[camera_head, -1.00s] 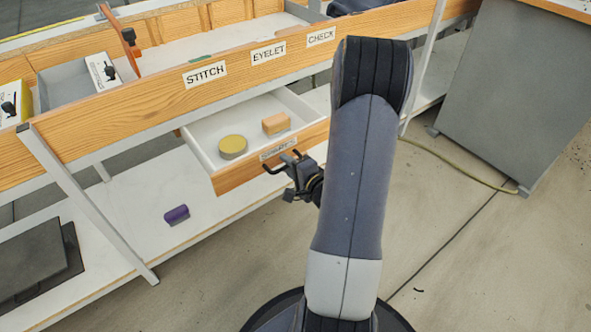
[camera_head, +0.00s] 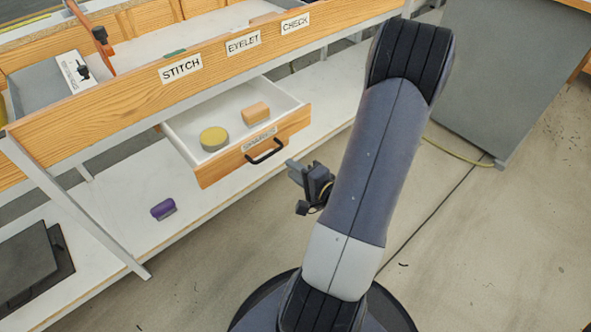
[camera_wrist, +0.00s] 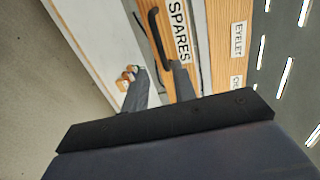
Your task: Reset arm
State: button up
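My gripper (camera_head: 298,182) hangs beside the lower front of the bench, to the right of the open drawer. In the wrist view its two fingers (camera_wrist: 160,82) stand apart with nothing between them. The wooden drawer front (camera_head: 228,166) has a black handle (camera_head: 265,152) and a SPARES label, readable in the wrist view (camera_wrist: 179,32). The handle, also in the wrist view (camera_wrist: 157,36), is clear of the fingers. The drawer is pulled out and holds a round yellow-topped tin (camera_head: 213,138) and an orange-tan block (camera_head: 256,113).
The bench top has STITCH, EYELET and CHECK labels on its front board (camera_head: 100,112). A purple object (camera_head: 163,209) lies on the lower shelf (camera_head: 120,205). A grey cabinet (camera_head: 480,75) stands at the right. Bare floor (camera_head: 480,240) is open at the lower right.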

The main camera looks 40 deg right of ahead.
aim_at(270, 155)
jog(key=shift+w, duration=0.1)
dwell(0.5)
jog(key=shift+b+x, duration=1.35)
jog(key=shift+x, duration=4)
